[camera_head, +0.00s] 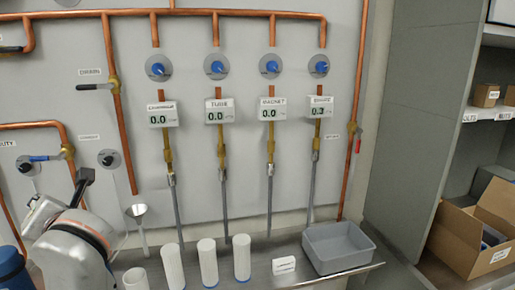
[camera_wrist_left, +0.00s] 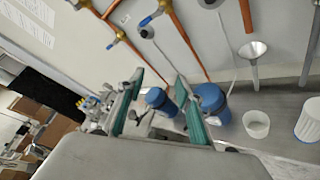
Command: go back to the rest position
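My left gripper (camera_wrist_left: 160,84) is in the left wrist view. Its two green-padded fingers are spread apart, and nothing shows between the pads. Blue-lidded containers (camera_wrist_left: 211,98) stand on the bench beyond the fingers. In the head view my left arm comes up at the lower left, in front of the wall panel; its fingertips are not clearly seen there. My right gripper is in neither view.
A metal bench (camera_head: 297,252) carries several white cylinders (camera_head: 208,262), a white label block (camera_head: 284,265) and a grey bin (camera_head: 338,246). A funnel (camera_head: 138,212) stands near my left arm. Copper pipes, valves and gauges line the wall. Shelves with an open cardboard box (camera_head: 462,240) are at right.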

